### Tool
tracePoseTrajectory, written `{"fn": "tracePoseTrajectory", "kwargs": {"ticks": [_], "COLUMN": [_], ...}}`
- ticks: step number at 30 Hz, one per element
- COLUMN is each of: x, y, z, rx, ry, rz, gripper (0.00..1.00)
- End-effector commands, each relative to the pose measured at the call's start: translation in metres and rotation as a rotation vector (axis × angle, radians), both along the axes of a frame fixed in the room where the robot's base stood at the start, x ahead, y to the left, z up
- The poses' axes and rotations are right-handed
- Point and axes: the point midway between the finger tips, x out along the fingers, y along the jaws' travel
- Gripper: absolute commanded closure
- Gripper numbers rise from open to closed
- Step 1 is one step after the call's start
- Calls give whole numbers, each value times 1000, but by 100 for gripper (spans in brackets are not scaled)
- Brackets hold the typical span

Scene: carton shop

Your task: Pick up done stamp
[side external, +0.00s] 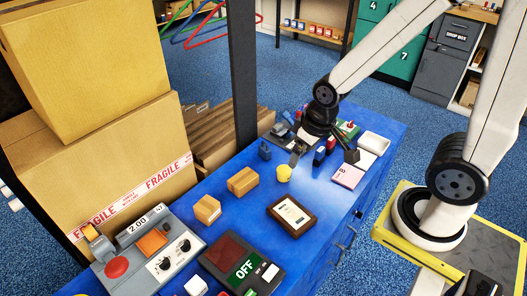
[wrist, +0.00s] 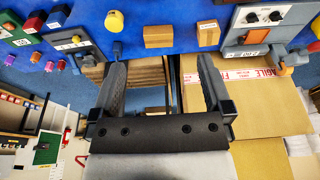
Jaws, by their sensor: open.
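Several small stamp-like items stand on the blue table (side external: 235,160). A dark blue one (side external: 319,156) and a red one (side external: 331,142) are close by my gripper. Their labels are too small to read, so I cannot tell which is the done stamp. My gripper (wrist: 163,88) is open and empty, fingers wide apart. In the side view my gripper (side external: 324,150) is over the far part of the table, partly hiding the items there.
A yellow cup (side external: 284,173), two small cartons (side external: 243,181) (side external: 208,210), a framed board (side external: 291,215) and a pink pad (side external: 348,174) lie nearby. A control panel (side external: 160,250) is at the near left. Large cartons (side external: 95,165) and a dark post (side external: 243,70) line the left side.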

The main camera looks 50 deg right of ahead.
Motion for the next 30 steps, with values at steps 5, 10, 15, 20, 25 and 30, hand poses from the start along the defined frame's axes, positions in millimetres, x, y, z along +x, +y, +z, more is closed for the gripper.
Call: {"fn": "tracePoseTrajectory", "kwargs": {"ticks": [5,10,15,20,25,30], "x": [0,0,-1,2,9,22], "y": [-2,-8,-18,-28,-37,-49], "z": [-2,-11,-29,-49,-69,-88], "rx": [8,54,152,291,462,653], "ry": [11,68,173,287,391,467], "rz": [-22,-127,-337,-590,-858,-1119], "gripper": [0,0,0,0,0,0]}}
